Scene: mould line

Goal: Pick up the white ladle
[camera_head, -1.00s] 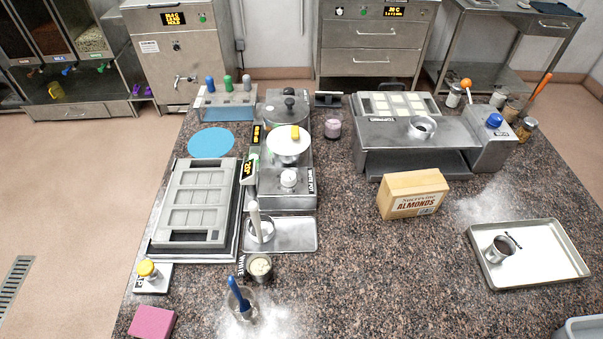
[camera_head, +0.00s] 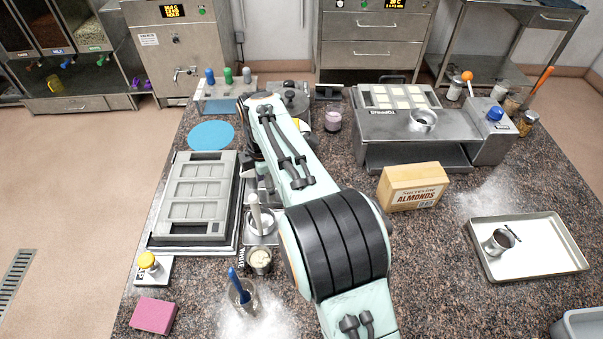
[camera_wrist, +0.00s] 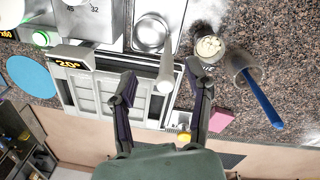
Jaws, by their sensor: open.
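The white ladle (camera_head: 255,212) stands with its pale handle up and its round bowl low on a steel tray in the head view. In the wrist view its handle (camera_wrist: 165,72) points toward me, with the bowl (camera_wrist: 153,33) beyond it on the tray. My gripper (camera_wrist: 161,76) is open and empty. Its two dark fingers appear on either side of the handle in the wrist view. I cannot tell how far the fingertips are above or short of it. In the head view my arm hides most of the gripper.
A cup of pale contents (camera_head: 260,260) and a container with a blue-handled tool (camera_head: 241,292) stand close in front of the ladle. A grey mould (camera_head: 197,197) lies to its left. An almonds box (camera_head: 413,187) stands to the right. The granite between box and tray (camera_head: 570,262) is clear.

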